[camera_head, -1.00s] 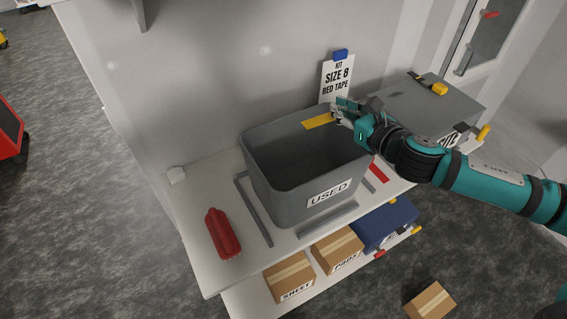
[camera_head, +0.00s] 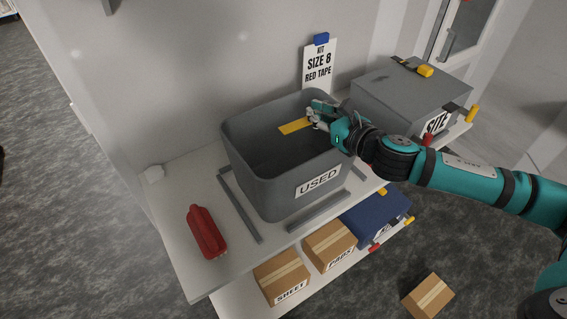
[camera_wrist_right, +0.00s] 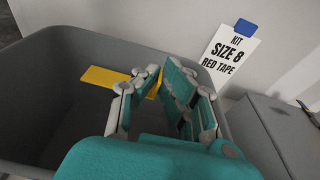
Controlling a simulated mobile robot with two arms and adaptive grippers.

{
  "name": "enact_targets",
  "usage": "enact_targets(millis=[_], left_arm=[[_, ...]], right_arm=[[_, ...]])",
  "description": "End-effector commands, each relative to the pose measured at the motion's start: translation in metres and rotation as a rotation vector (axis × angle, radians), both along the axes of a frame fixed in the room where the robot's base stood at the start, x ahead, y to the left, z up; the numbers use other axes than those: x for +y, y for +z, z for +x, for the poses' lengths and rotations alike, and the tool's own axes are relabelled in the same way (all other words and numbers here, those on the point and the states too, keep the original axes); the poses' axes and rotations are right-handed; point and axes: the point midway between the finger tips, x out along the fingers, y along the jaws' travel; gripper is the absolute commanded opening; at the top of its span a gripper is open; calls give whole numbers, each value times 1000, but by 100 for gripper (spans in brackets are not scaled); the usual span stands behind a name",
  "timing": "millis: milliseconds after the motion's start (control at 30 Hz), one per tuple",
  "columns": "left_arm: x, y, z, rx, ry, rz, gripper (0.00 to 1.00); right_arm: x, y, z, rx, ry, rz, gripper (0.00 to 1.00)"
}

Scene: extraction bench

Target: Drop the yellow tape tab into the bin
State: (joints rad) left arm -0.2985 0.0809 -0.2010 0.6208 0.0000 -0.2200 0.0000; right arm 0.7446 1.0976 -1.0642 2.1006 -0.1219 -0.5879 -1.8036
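The yellow tape tab (camera_head: 293,127) is a flat strip over the mouth of the grey bin labelled USED (camera_head: 262,190). My right gripper (camera_head: 314,119) is shut on the tab's right end, inside the bin's outline near the back right rim. The right wrist view shows the tab (camera_wrist_right: 103,77) sticking out left from between the fingers (camera_wrist_right: 160,85), over the bin's inside (camera_wrist_right: 60,115). The finger pads partly hide the held end. I cannot tell how far the tab is above the bin floor. My left gripper is not in view.
A SIZE 8 RED TAPE sign (camera_head: 319,66) stands behind the bin. A grey SITE case (camera_head: 395,90) is to its right, a red object (camera_head: 206,232) to its left. Grey strips lie on the bench (camera_head: 180,215). Cartons (camera_head: 283,274) and a blue case (camera_head: 375,215) sit below.

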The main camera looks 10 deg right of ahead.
Motion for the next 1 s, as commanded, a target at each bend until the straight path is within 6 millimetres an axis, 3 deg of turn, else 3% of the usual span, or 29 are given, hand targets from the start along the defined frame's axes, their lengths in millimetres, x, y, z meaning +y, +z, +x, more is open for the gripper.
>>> enact_targets(millis=[167,400,767,1000], left_arm=[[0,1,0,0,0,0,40],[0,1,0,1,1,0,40],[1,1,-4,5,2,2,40],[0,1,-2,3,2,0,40]], right_arm=[[0,1,0,-1,0,0,0],[0,1,0,0,0,0,33],[-3,2,-6,1,-1,-1,33],[-19,10,-48,3,-2,-5,33]])
